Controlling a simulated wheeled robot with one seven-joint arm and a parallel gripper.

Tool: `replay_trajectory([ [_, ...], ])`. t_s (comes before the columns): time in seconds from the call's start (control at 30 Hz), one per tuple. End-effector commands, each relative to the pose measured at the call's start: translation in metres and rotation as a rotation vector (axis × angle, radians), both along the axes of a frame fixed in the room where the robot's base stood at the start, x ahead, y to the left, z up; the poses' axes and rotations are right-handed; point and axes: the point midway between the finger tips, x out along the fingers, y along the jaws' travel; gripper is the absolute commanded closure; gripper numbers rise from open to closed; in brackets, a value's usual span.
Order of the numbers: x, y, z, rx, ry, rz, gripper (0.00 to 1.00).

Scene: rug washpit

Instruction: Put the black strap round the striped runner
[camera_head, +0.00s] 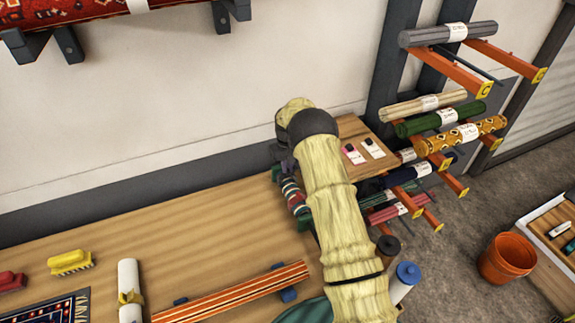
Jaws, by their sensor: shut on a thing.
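The striped runner (235,293) is a long, thin orange, white and dark-striped roll. It lies slanted across the front of the wooden table on small blue blocks (288,295). I cannot make out the black strap as a separate thing on the table or round the runner; no band shows round the visible part of the runner. My arm, in a pale yellow cover, rises at the centre right and bends at a dark joint. My gripper is hidden behind the arm, so its fingers and anything in them cannot be seen.
A multicoloured roll (296,204) on green blocks is partly behind my arm. A white roll with a yellow band (130,290), a yellow brush (70,262) and a patterned rug (50,308) lie at left. An orange rack (510,62) holds rolls at right; an orange bucket (507,259) stands below.

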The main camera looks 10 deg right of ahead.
Motion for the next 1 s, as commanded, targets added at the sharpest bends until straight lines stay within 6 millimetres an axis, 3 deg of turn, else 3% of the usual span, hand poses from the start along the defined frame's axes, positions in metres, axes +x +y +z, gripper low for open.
replay_trajectory([
  [0.3,0.0,0.0,-0.018,0.0,0.0,0.0,1.0],
  [0.67,0.0,-0.001,-0.019,0.0,0.0,-0.001,1.0],
  [0.7,0.0,0.0,-0.019,0.0,0.0,0.0,0.84],
  [0.8,0.0,0.003,-0.019,0.0,0.0,0.004,0.65],
  [1.0,0.0,0.005,-0.019,0.0,0.0,0.007,0.65],
])
